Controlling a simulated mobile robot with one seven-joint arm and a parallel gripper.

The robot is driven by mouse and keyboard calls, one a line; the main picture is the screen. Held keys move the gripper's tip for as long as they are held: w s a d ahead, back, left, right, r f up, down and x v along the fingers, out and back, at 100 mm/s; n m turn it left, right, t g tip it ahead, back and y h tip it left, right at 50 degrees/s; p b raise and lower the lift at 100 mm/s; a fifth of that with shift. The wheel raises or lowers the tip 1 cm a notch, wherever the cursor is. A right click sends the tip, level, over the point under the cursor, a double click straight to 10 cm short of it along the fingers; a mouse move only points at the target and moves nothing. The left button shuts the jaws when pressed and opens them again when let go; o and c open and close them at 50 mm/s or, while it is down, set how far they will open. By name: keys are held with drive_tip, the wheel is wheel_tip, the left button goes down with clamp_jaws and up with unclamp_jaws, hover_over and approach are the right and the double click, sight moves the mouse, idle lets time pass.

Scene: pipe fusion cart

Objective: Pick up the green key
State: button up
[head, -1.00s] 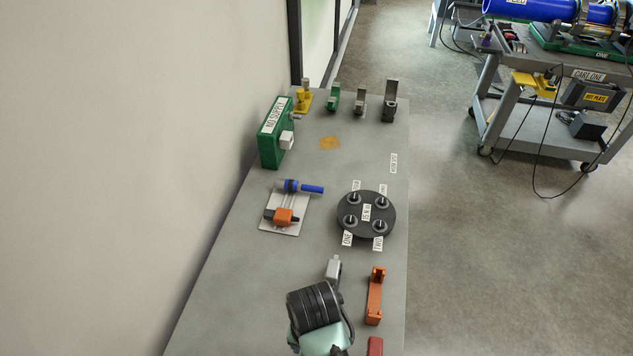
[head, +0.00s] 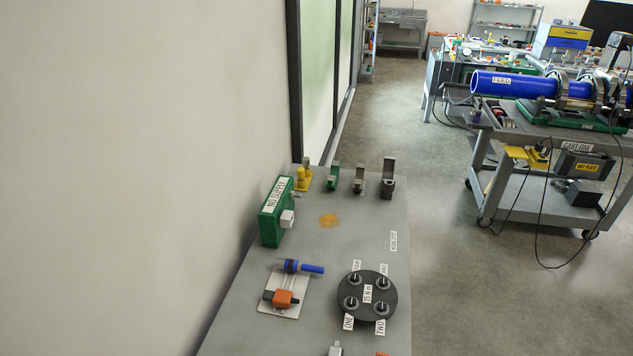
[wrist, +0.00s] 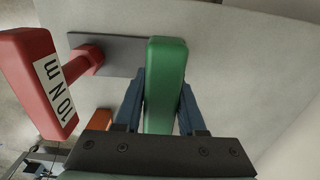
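The green key (wrist: 166,85) is a long green block in the wrist view. It lies between the two blue-grey fingers of my gripper (wrist: 163,95). Both fingertips lie against its sides with no gap showing there, so my gripper looks shut on it. Its lower end is hidden, and I cannot tell whether it is clear of the surface below. A red key (wrist: 40,80) marked "10 N m" stands close on the left. My gripper and the green key are out of the head view.
A dark grey plate (wrist: 115,58) lies behind the red key, with an orange part (wrist: 97,120) below it. In the head view, the bench (head: 240,335) holds a black round stand (head: 375,312), a green "NO SUPPLY" box (head: 270,225) and several clamps along the far edge.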

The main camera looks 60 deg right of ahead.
clamp_jaws()
idle(1.0)
